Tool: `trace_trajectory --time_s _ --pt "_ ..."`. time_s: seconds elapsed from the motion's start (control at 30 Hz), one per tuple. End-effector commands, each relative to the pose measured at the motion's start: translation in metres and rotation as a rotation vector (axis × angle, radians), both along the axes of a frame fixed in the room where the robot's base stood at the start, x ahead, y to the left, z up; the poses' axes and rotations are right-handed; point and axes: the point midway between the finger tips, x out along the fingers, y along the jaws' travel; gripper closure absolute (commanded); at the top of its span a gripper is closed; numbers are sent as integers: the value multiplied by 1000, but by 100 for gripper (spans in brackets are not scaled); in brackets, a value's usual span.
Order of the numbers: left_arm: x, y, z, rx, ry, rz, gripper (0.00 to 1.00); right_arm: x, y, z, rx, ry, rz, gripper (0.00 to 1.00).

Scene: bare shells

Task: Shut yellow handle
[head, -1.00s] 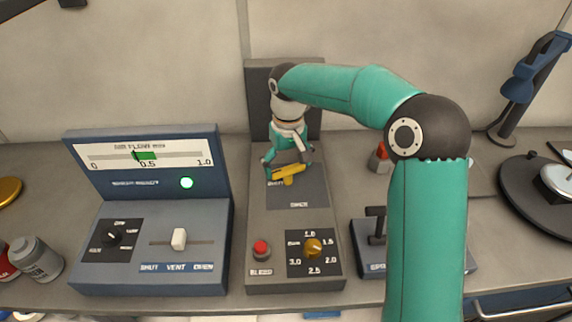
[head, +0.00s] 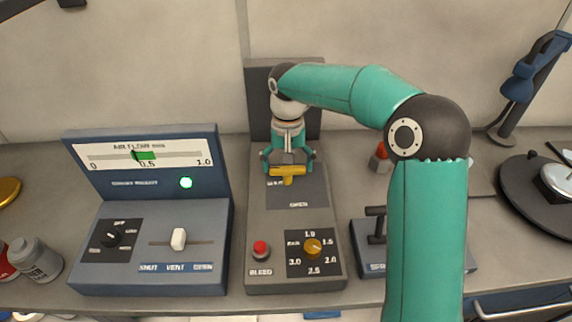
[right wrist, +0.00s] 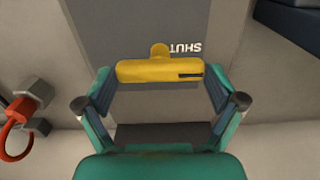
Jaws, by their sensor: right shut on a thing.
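The yellow handle (head: 289,170) is on the dark plate of the grey middle panel (head: 257,212). It now lies straight crosswise, and it also shows in the right wrist view (right wrist: 158,72) with the word SHUT beside it. My right gripper (head: 287,165) is shut on the yellow handle, with one finger at each end of the bar in the right wrist view (right wrist: 159,78). The fingers hide part of the handle in the head view. My left gripper is not in view.
A red button (head: 261,249) and an orange dial (head: 313,246) sit lower on the panel. A blue airflow console (head: 215,215) stands close on the left. A small blue lever box (head: 372,258) and a red-topped object (head: 381,155) are on the right.

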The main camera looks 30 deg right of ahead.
Motion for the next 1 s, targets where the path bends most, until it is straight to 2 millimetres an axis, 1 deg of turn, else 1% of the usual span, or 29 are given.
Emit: trace_trajectory --time_s 0.03,0.13,0.17,0.2,0.5,0.63,0.77,1.0 --pt "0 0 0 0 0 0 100 3 -1 4 -1 -16 -5 41" --pt "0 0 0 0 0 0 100 3 -1 4 -1 -16 -5 41" --pt "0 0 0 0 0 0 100 3 0 4 -1 -16 -5 2" --pt "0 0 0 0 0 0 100 3 0 3 0 -15 -5 0" --pt "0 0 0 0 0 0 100 1 0 2 1 -6 -2 0" --pt "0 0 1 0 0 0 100 2 0 8 1 -8 -1 0" --pt "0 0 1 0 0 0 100 2 1 24 1 -9 -1 0" --pt "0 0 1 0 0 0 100 4 0 73 0 -13 -2 0"
